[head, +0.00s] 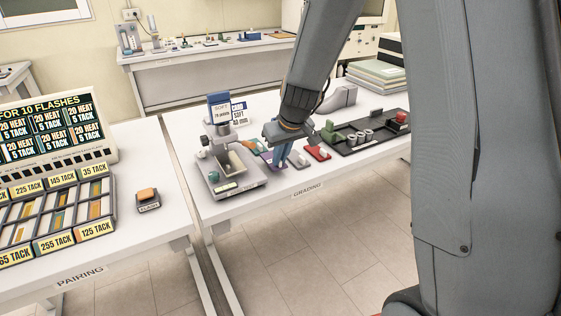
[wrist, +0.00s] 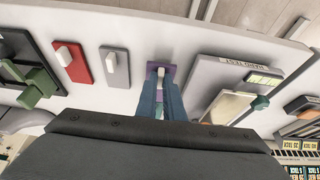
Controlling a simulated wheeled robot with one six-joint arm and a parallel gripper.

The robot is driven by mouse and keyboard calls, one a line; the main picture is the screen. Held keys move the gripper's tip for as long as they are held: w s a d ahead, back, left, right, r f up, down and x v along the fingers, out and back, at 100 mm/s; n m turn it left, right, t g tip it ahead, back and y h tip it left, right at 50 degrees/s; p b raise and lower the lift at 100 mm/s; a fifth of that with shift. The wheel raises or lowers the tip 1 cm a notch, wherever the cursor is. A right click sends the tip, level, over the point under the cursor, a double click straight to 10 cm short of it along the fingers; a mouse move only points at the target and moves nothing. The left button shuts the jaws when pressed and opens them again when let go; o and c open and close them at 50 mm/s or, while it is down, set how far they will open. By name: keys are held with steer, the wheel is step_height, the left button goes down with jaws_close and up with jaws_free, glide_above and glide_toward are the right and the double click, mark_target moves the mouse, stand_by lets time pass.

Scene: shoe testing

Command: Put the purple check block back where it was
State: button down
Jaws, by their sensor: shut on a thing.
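The purple check block (wrist: 152,71) is a small flat plate with a pale upright grip, between my fingertips in the wrist view. It also shows in the head view as a purple patch (head: 267,157) beside my blue fingers. My gripper (head: 281,161) is shut on it, low over the grading table (head: 350,166); in the wrist view the fingers (wrist: 161,92) close around its grip. The block is at or just above the table top; I cannot tell if it touches. A grey block (head: 299,159) and a red block (head: 317,153) lie in line to its right.
The hardness tester (head: 236,186) stands close on the left. A black tray (head: 372,138) with cups and a green fixture (head: 329,131) are to the right. Orange and green pieces (head: 256,146) lie behind the purple block. The table's front edge is near.

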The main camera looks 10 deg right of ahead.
steer(key=shift+f, duration=1)
steer(key=shift+f, duration=0.2)
steer(key=c, duration=1.9)
jaws_free()
steer(key=shift+o, duration=0.2)
steer(key=shift+r, duration=0.15)
steer(key=shift+r, duration=0.2)
steer(key=b+v, duration=0.2)
steer(key=v, duration=0.9)
steer(key=s+f+m+g, duration=0.1)
steer(key=s+f, duration=0.2)
steer(key=s, duration=0.3)
steer(key=s+d+f+m+g, duration=0.1)
steer(key=s+f, duration=0.2)
steer(key=s, duration=0.4)
steer(key=s+d+f+m+g+h, duration=0.1)
steer(key=s+f, duration=0.1)
steer(key=s, duration=0.5)
steer(key=shift+d+f, duration=0.2)
steer(key=shift+f, duration=0.2)
